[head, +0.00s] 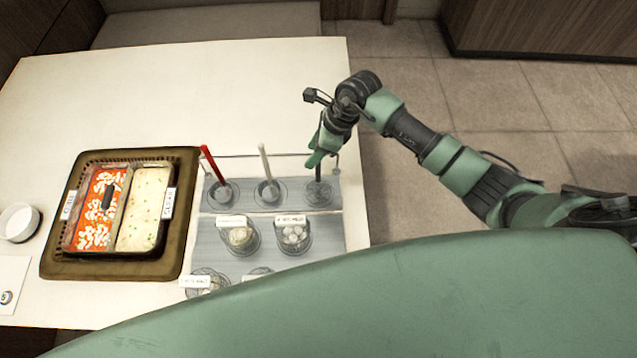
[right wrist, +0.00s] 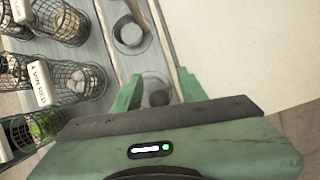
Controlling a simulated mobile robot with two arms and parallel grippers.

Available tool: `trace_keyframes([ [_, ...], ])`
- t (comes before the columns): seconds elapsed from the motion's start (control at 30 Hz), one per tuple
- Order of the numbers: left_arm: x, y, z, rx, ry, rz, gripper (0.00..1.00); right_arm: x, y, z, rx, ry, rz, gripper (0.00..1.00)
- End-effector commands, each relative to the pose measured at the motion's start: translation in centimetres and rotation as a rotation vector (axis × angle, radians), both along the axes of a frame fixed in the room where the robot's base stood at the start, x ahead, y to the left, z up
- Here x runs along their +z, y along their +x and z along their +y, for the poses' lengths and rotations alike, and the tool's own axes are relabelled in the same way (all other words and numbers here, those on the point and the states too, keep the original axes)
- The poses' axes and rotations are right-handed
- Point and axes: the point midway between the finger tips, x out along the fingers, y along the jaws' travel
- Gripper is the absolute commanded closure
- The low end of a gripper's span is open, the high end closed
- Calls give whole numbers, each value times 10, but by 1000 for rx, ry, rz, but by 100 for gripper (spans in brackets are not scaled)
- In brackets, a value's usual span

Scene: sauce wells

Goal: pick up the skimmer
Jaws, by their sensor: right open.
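Three long-handled utensils stand upright in round wire holders in a row: a red-handled one (head: 209,162), a cream-handled one (head: 264,161) and a dark-handled one (head: 318,172). Their heads are down in the holders, so I cannot tell by shape which is the skimmer. My right gripper (head: 317,155) is open at the top of the dark handle, at the right end of the row. In the right wrist view its two green fingers (right wrist: 158,92) stand either side of the dark round handle end (right wrist: 159,98), with gaps visible. My left gripper is out of view.
A thin rail (head: 240,156) runs behind the row. Wire baskets with food (head: 238,238) and label cards stand in front. A brown tray (head: 52,262) with a two-part food pan (head: 158,178) is left. The table's back left (head: 150,90) is clear; its right edge is close.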

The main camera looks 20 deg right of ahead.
Motion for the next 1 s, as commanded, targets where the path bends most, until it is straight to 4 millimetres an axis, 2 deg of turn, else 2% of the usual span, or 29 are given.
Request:
trace_keyframes([
  [0.2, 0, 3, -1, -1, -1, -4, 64, -2, 1, 0, 0, 0, -1, 58],
  [0.23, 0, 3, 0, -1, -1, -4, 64, -2, 1, 0, 0, 0, -1, 61],
  [0.37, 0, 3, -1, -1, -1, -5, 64, -2, 1, 0, 0, 0, -1, 97],
  [0.4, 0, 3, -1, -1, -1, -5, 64, -2, 1, 0, 0, 0, -1, 100],
  [0.77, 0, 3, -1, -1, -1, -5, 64, 0, 1, 0, -1, 0, -2, 100],
  [1.0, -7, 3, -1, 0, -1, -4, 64, 20, 2, 0, 0, 0, -7, 100],
])
